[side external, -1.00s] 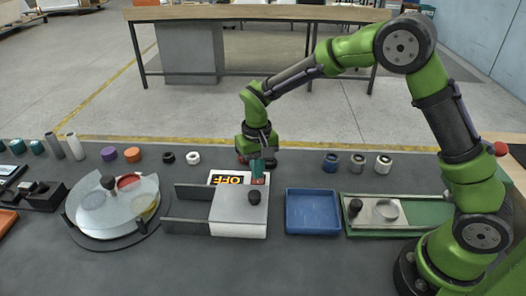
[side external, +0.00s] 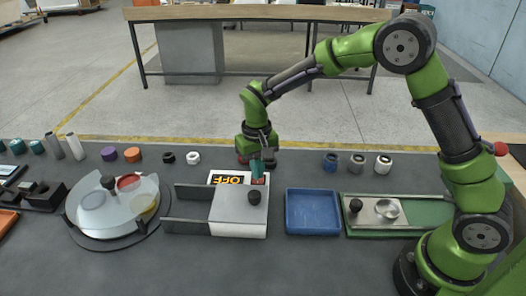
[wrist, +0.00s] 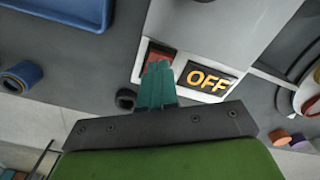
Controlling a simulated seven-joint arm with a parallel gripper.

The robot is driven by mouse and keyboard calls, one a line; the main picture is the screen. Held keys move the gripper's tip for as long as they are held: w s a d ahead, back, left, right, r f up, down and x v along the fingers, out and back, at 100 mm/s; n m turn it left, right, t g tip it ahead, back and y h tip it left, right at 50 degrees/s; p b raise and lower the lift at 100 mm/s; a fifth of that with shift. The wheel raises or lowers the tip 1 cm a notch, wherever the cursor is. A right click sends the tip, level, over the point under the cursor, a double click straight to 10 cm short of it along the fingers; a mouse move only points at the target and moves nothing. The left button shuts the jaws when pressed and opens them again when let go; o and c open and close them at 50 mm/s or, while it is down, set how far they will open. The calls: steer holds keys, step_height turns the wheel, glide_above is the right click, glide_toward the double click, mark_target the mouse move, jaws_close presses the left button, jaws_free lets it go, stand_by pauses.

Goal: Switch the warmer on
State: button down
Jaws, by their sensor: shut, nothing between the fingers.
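The warmer (side external: 238,222) is a white box with a grey sliding lid and a black knob (side external: 254,197). At its back edge a dark display (side external: 229,178) reads OFF in orange; the wrist view shows the same display (wrist: 208,80). A red rocker switch (wrist: 161,58) in a white frame sits beside the display. My gripper (side external: 257,172) is over the switch, with its teal fingers (wrist: 157,66) shut together and empty. The fingertips overlap the switch's near part in the wrist view; I cannot tell whether they touch it.
A blue tray (side external: 313,213) stands right of the warmer, then a green board (side external: 420,222) with a knob and a metal dish. A round glass-lidded turntable (side external: 112,205) is at left. Several coloured rings line the back. Grey rails (side external: 190,226) extend left of the warmer.

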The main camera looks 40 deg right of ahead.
mark_target(258, 182)
steer(key=shift+f, duration=1.05)
stand_by(0.4)
steer(key=shift+r, duration=3.55)
steer(key=shift+s+f, duration=0.15)
steer(key=shift+f, duration=0.15)
steer(key=s+d+r+t+y, duration=0.1)
steer(key=s+d+r+t, duration=0.2)
steer(key=s+r, duration=0.4)
steer(key=s+d+r+m+t+y, duration=0.1)
steer(key=s+d+r+t, duration=0.2)
steer(key=s+r, duration=0.4)
steer(key=s+t, duration=0.1)
steer(key=s, duration=0.6)
steer(key=shift+s+d+r, duration=0.2)
steer(key=shift+d+r, duration=0.05)
steer(key=shift+d, duration=0.05)
